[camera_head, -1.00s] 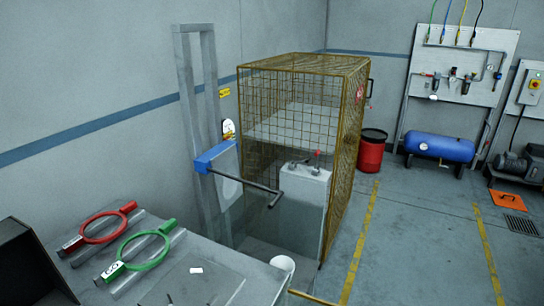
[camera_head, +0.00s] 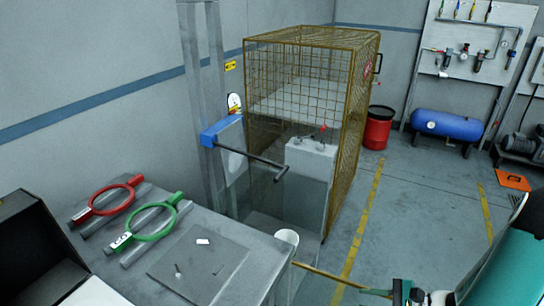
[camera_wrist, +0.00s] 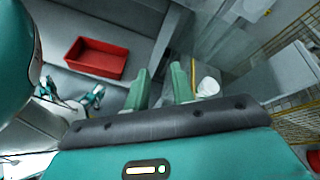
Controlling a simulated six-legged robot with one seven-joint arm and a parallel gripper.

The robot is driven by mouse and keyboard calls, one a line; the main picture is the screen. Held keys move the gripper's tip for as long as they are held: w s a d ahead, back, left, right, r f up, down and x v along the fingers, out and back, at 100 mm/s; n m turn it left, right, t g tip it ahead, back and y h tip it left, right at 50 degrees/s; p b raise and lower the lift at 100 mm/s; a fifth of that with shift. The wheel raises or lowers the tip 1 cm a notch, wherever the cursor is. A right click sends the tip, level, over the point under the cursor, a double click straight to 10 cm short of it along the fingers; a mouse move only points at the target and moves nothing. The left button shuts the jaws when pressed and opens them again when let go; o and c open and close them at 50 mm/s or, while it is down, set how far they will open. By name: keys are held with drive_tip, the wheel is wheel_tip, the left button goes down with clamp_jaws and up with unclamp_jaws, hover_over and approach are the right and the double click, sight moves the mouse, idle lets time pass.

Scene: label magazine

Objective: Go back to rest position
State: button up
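My gripper (camera_wrist: 161,84) shows in the wrist view with its two green fingers apart and nothing visible between them. It hangs over the grey floor area, with a white cup-shaped thing (camera_wrist: 207,87) just right of the right finger. On the grey bench (camera_head: 235,255) lie a red ring-shaped tag (camera_head: 106,200) and a green ring-shaped tag (camera_head: 146,222). A small white label (camera_head: 203,241) lies on the bench's dark plate.
A wire cage (camera_head: 312,90) stands behind the bench, with a blue bracket (camera_head: 221,130) and dark bar in front. A white cup (camera_head: 287,238) is at the bench's right edge. A red tray (camera_wrist: 95,58) shows in the wrist view.

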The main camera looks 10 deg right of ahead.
drive_tip(key=s+a+r+n+g+h, duration=0.1)
drive_tip(key=s+a+r+n+h, duration=0.1)
drive_tip(key=a+r+n+h, duration=0.3)
drive_tip(key=s+a+r+n+g+h, duration=0.1)
drive_tip(key=a+r+n+h, duration=0.5)
drive_tip(key=a+r+n, duration=0.6)
wheel_tip(320, 180, up, 7)
drive_tip(key=shift+s+n, duration=0.35)
drive_tip(key=shift+n, duration=0.35)
drive_tip(key=shift+d, duration=0.1)
